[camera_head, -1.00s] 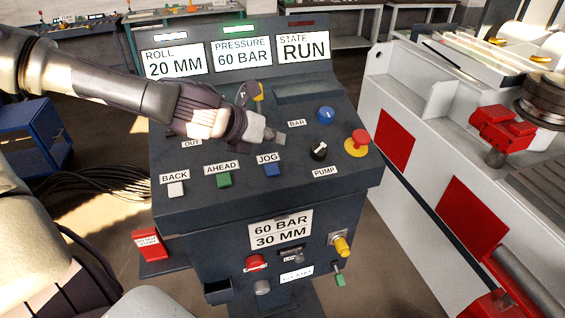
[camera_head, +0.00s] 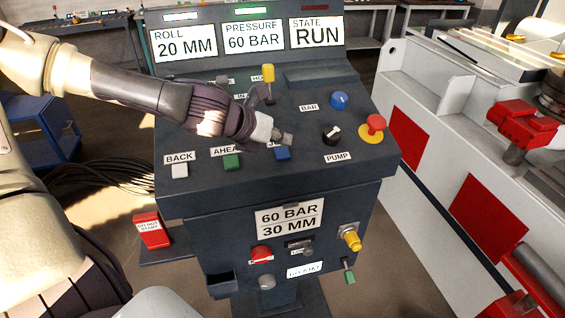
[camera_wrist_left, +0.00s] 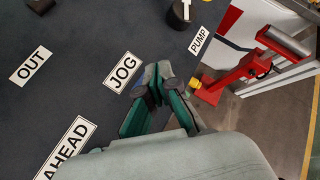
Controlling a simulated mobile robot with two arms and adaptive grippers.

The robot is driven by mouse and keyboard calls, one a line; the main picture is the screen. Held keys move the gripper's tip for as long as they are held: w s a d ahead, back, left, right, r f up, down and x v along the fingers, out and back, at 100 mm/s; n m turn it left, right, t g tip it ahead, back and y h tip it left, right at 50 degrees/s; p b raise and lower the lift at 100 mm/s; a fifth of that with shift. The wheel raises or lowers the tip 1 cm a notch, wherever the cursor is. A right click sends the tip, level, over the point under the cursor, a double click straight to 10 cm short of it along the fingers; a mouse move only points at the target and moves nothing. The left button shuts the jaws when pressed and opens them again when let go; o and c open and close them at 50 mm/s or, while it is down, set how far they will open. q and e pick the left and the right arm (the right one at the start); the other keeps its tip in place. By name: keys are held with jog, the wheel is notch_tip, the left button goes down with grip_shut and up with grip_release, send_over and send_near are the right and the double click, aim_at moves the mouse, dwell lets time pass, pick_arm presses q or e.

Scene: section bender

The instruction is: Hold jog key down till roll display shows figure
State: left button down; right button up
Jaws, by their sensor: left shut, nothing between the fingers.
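The blue jog key (camera_head: 283,153) is on the sloping console panel, just below my left gripper (camera_head: 284,138) in the head view. The gripper is shut and empty, its tips over the key's upper side; I cannot tell whether they touch it. The roll display (camera_head: 184,44) reads 20 MM. The card (camera_head: 290,219) on the console front reads 60 BAR, 30 MM. My right gripper is out of view.
The pressure display (camera_head: 253,38) reads 60 BAR and the state display (camera_head: 316,33) reads RUN. The green AHEAD key (camera_head: 231,161) and white BACK key (camera_head: 180,171) are left of jog. A black knob (camera_head: 332,134) and red mushroom button (camera_head: 375,124) are right.

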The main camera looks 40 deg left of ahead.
aim_at(288, 150)
pick_arm(q)
jog(key=shift+w+a+f+b, duration=0.1)
jog(key=shift+f+b, duration=0.05)
jog(key=shift+f, duration=0.25)
jog(key=shift+w+a+f+b, duration=0.1)
jog(key=shift+f+b, duration=0.05)
jog(key=shift+f, duration=0.25)
jog(key=shift+f, duration=0.15)
dwell(0.7)
jog(key=shift+a+f, duration=0.1)
jog(key=shift+f, duration=0.15)
jog(key=shift+w+a+f+b, duration=0.1)
jog(key=shift+f+b, duration=0.35)
jog(key=shift+b, duration=0.05)
dwell(0.6)
dwell(3.9)
jog(key=shift+d+r+p, duration=0.2)
jog(key=shift+r+p, duration=0.55)
jog(key=shift+r, duration=0.1)
jog(key=shift+r, duration=0.15)
